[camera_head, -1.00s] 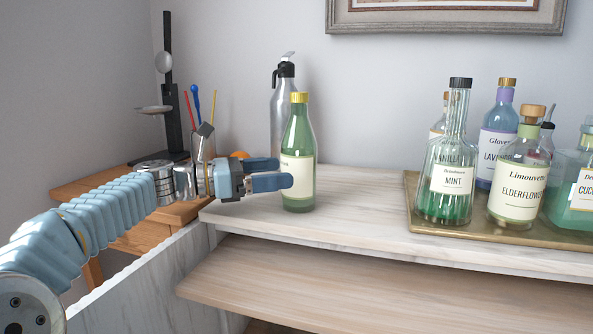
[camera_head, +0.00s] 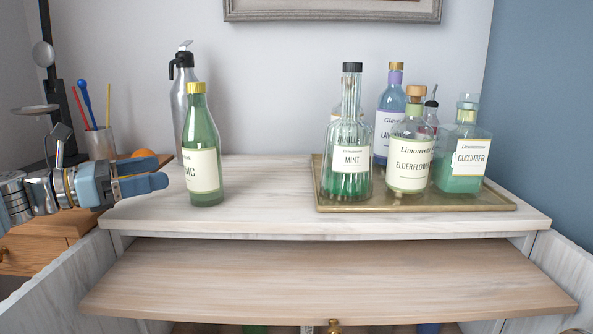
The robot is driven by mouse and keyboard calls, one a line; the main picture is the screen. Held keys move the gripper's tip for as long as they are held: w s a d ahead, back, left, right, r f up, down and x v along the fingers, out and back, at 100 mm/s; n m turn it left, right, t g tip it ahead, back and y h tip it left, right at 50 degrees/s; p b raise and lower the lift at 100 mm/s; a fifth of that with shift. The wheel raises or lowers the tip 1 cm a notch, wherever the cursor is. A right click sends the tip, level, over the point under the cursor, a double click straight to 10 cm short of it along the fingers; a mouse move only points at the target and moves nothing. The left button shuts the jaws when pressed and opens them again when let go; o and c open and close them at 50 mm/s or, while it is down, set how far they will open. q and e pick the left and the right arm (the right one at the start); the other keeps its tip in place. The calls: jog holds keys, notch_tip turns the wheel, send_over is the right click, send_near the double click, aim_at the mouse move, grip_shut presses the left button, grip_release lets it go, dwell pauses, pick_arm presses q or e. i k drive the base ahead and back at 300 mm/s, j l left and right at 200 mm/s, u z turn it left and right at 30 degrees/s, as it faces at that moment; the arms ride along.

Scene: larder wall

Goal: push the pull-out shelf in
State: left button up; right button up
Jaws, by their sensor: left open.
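The pull-out shelf (camera_head: 320,280) is a pale wooden board sticking out toward me from under the marble-patterned top (camera_head: 270,215). A small brass knob (camera_head: 334,326) shows at its front middle, at the bottom edge of the view. My left gripper (camera_head: 162,174) is at the left, above the left end of the top, with its blue fingers apart and nothing between them. It is left of the green tonic bottle (camera_head: 204,150), apart from it, and higher than the shelf. My right gripper is not in view.
A brass tray (camera_head: 480,203) with several bottles stands on the right of the top. A silver siphon (camera_head: 181,105) stands behind the green bottle. White side panels (camera_head: 55,275) flank the shelf. The space above the shelf is clear.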

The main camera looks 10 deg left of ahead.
aim_at(335, 284)
jog(key=k+l, duration=0.2)
jog(key=k, duration=0.3)
jog(key=k+l, duration=0.15)
jog(key=k, duration=0.3)
jog(key=k+l, duration=0.2)
jog(key=k, duration=0.3)
